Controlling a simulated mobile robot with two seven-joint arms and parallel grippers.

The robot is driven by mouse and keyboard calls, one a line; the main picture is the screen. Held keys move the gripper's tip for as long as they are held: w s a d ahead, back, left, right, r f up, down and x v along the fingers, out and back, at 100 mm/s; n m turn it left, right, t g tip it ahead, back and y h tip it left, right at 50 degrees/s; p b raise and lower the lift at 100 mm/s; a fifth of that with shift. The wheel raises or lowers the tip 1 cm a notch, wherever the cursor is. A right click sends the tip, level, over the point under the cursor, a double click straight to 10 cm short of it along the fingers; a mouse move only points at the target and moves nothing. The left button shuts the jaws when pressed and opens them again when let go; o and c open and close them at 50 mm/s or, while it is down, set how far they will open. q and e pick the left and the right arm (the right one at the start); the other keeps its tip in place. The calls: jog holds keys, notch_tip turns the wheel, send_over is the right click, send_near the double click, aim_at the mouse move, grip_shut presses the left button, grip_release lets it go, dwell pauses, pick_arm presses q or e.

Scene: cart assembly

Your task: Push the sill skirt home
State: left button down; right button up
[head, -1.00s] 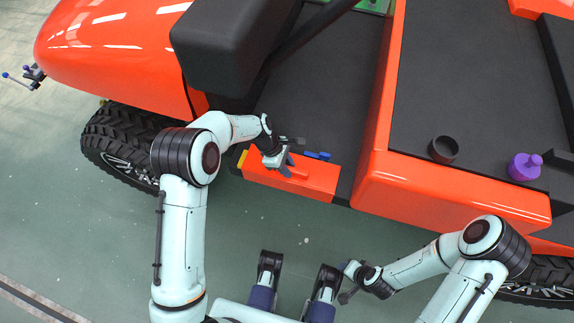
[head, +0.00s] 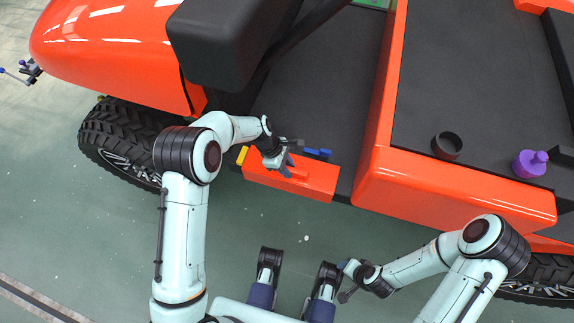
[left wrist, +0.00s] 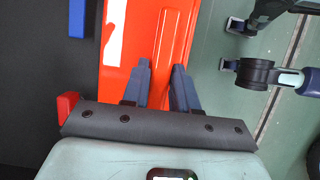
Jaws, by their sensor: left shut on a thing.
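The sill skirt, an orange-red panel (head: 318,182), lies along the near edge of the cart's dark floor, below the seat. It also shows in the left wrist view (left wrist: 172,30), with a white mark on it. My left gripper (head: 284,168) is on top of it. In the left wrist view its two blue fingers (left wrist: 160,85) straddle a raised red part of the skirt, and the gripper is shut on it. Whether the skirt sits flush against the cart is hard to tell. My right gripper (head: 346,283) is away from the cart, over the floor; its finger gap is unclear.
A blue bar (head: 318,152) and a yellow piece (head: 242,155) are beside the skirt. A black ring (head: 447,146) and a purple knobbed part (head: 530,163) stand on the cart's dark deck (head: 465,80). A front wheel (head: 115,145) is left. The green floor (head: 90,240) is clear.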

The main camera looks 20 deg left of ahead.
pick_arm(q)
jog(key=shift+f, duration=0.35)
pick_arm(e)
jog(key=shift+f, duration=0.25)
pick_arm(q)
jog(key=c, duration=0.8)
grip_release()
jog(key=shift+f, duration=0.1)
jog(key=shift+a+r, duration=0.15)
jog(key=shift+r, duration=0.3)
jog(key=p+v, duration=0.1)
jog(key=v, duration=0.3)
jog(key=shift+w+r, duration=0.1)
jog(key=shift+r, duration=0.05)
jog(key=a, duration=1.2)
jog(key=shift+p, duration=0.3)
pick_arm(e)
jog(key=shift+s+a+r, duration=0.15)
jog(key=shift+s+r, duration=0.15)
jog(key=shift+r, duration=0.3)
jog(key=shift+s+a+r, duration=0.1)
jog(key=shift+s+r, duration=0.15)
jog(key=shift+r, duration=0.3)
